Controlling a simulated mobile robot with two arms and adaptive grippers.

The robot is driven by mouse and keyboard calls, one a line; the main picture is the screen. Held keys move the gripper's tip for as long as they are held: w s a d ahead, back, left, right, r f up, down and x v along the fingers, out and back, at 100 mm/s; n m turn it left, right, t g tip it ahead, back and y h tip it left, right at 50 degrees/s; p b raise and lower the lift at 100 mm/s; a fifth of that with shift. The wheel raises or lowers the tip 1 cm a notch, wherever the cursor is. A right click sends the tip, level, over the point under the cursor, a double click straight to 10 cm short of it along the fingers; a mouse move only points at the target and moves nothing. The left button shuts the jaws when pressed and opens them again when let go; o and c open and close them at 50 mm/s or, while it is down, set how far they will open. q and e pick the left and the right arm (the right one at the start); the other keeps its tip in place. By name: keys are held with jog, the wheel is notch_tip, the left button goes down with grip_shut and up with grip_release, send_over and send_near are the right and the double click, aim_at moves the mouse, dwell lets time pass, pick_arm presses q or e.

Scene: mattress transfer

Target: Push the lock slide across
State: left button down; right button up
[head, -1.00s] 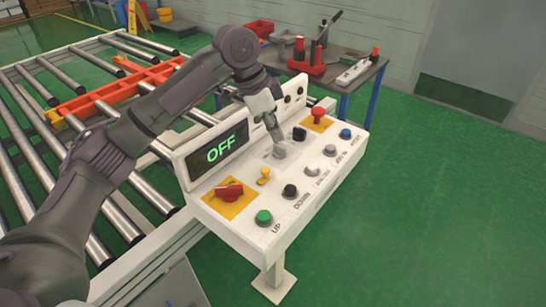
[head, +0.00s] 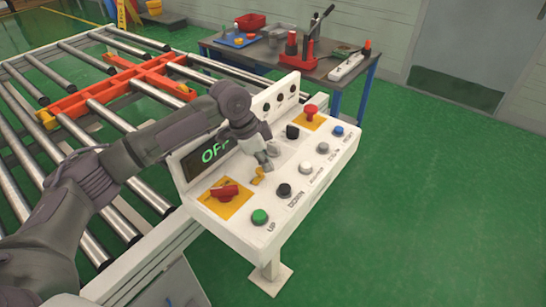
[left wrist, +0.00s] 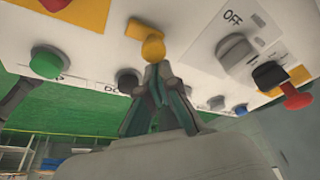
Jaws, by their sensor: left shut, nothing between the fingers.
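The lock slide, a small yellow piece with a round knob (head: 257,176), sits on the sloped white control panel (head: 240,224) between the red switch and the black button. It also shows in the left wrist view as a yellow knob (left wrist: 152,48) on a yellow strip (left wrist: 143,29). My left gripper (head: 267,166) is shut and empty, pointing down at the panel just right of the slide. In the left wrist view its fingertips (left wrist: 157,68) overlap the knob's edge; I cannot tell whether they touch it. My right gripper is not in view.
A red rotary switch (head: 224,191), green button (head: 260,216), black button (head: 284,190) and red mushroom button (head: 310,111) stand up nearby. The display (head: 200,163) is partly behind my arm. A roller conveyor (head: 119,121) lies behind left; a tool table (head: 277,55) stands behind.

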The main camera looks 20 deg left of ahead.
pick_arm(q)
jog(key=shift+w+d+f, duration=0.1)
jog(key=shift+s, duration=0.25)
jog(key=s+p, duration=0.1)
jog(key=s+a+p, duration=0.1)
jog(key=shift+s+r+p, duration=0.1)
jog(key=shift+r+p, duration=0.1)
jog(key=shift+p, duration=0.1)
jog(key=shift+s+a+f, duration=0.1)
jog(key=shift+s+a, duration=0.05)
jog(key=shift+s, duration=0.3)
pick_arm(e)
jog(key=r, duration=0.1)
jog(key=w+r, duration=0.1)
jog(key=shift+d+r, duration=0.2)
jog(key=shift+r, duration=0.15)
pick_arm(q)
jog(key=shift+f, duration=0.1)
